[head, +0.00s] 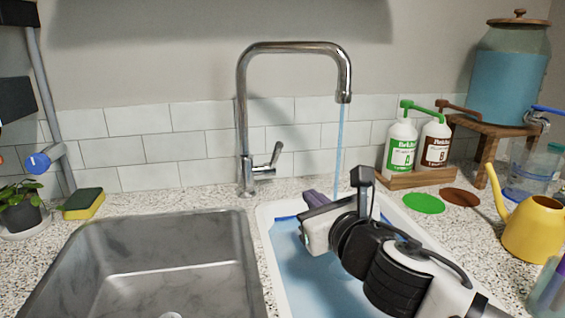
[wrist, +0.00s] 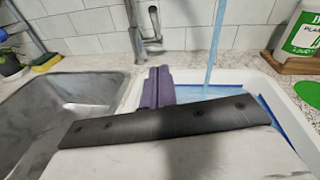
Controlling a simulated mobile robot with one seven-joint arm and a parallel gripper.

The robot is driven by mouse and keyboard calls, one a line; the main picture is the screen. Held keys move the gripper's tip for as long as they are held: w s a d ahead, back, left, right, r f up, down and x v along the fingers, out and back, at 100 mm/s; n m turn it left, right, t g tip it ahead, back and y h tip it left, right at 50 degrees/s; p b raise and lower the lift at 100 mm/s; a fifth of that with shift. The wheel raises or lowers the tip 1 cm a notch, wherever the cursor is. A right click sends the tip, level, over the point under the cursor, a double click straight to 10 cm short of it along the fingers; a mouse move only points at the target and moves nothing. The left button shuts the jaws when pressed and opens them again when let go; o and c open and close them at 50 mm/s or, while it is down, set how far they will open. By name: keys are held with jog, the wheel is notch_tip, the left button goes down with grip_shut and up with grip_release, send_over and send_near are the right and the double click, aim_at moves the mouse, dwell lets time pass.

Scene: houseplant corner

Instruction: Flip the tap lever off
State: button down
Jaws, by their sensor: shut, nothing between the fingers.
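The chrome tap (head: 242,110) stands behind the sinks. Its lever (head: 274,155) points up and to the right from the tap's base. A stream of water (head: 340,150) runs from the spout into the white basin. In the wrist view the lever (wrist: 154,24) is at the top centre and the water stream (wrist: 215,45) is to its right. My gripper (head: 312,194) is over the basin, in front of and right of the lever, and apart from it. In the wrist view its purple fingers (wrist: 158,76) are together with nothing between them, pointing towards the tap's base.
The white basin (head: 266,222) holds blue water under my arm. A steel sink (head: 150,222) is to its left. A yellow sponge (head: 84,205) and potted plant (head: 22,208) are far left. Pump bottles (head: 401,150), a yellow watering can (head: 535,228) and a glass dispenser (head: 508,75) are right.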

jog(key=b, duration=0.1)
send_near(278, 156)
notch_tip(278, 156, down, 3)
jog(key=w, duration=0.3)
jog(key=shift+w+a+r, duration=0.95)
jog(key=shift+w+r, duration=0.2)
jog(key=shift+w, duration=0.1)
jog(key=shift+r+p, duration=0.1)
jog(key=shift+p, duration=0.25)
